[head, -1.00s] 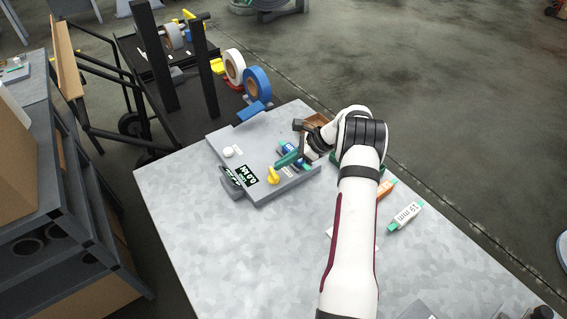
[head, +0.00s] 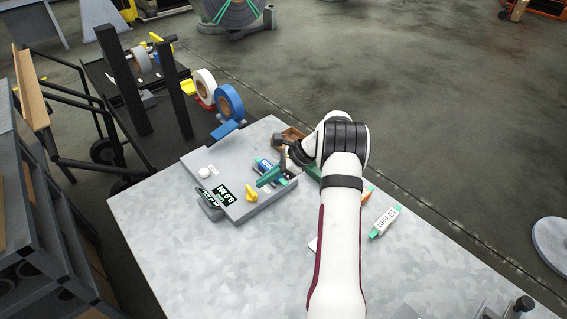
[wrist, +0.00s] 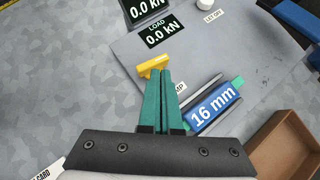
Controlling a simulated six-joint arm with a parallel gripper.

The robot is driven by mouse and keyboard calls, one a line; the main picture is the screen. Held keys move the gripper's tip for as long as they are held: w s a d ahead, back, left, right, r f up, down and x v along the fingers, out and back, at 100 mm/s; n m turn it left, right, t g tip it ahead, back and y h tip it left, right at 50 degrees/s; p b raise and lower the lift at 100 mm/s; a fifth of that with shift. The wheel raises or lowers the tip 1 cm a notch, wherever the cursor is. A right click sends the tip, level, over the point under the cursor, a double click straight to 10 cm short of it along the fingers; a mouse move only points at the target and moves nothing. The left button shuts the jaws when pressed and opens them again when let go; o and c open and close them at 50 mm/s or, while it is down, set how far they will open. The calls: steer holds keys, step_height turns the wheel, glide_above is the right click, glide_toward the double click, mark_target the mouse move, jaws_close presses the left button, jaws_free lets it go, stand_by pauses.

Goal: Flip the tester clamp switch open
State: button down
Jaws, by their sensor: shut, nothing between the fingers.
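The grey tester (head: 232,168) lies on the table with its load display (wrist: 162,31) reading 0.0 kN. Its yellow clamp switch (head: 252,193) stands near the front edge; the wrist view shows its T-shaped handle (wrist: 150,66). The label beside it is partly hidden and reads "MP". My gripper (head: 261,184) has teal fingers shut together with nothing between them. In the wrist view the fingertips (wrist: 159,72) overlap the near side of the handle and hide its lower part. I cannot tell whether they touch it.
A blue 16 mm piece (wrist: 214,106) lies on the tester close beside my fingers. A brown open box (wrist: 285,148) stands at the right. A 19 mm piece (head: 384,222) lies right of my arm. Tape rolls (head: 229,101) stand behind the tester. The table's front is clear.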

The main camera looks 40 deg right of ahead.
steer(key=v, duration=1.3)
steer(key=shift+d, duration=0.3)
steer(key=shift+w+r, duration=0.1)
steer(key=s+a+r+n+g+h, duration=0.1)
steer(key=s+a+r+n+g, duration=0.2)
steer(key=a, duration=0.6)
steer(key=s+a+r+n, duration=0.1)
steer(key=a+r+n, duration=0.3)
steer(key=a, duration=0.5)
steer(key=s+a+r+n+g+h, duration=0.1)
steer(key=s+a+r+n+g, duration=0.2)
steer(key=a, duration=0.5)
steer(key=s+a+f+n+h, duration=0.1)
steer(key=s+a+f+n, duration=0.1)
steer(key=s+a+n, duration=0.3)
steer(key=s+a+f+n+h, duration=0.2)
steer(key=s+a+n, duration=0.3)
steer(key=s, duration=0.8)
steer(key=shift+n, duration=0.4)
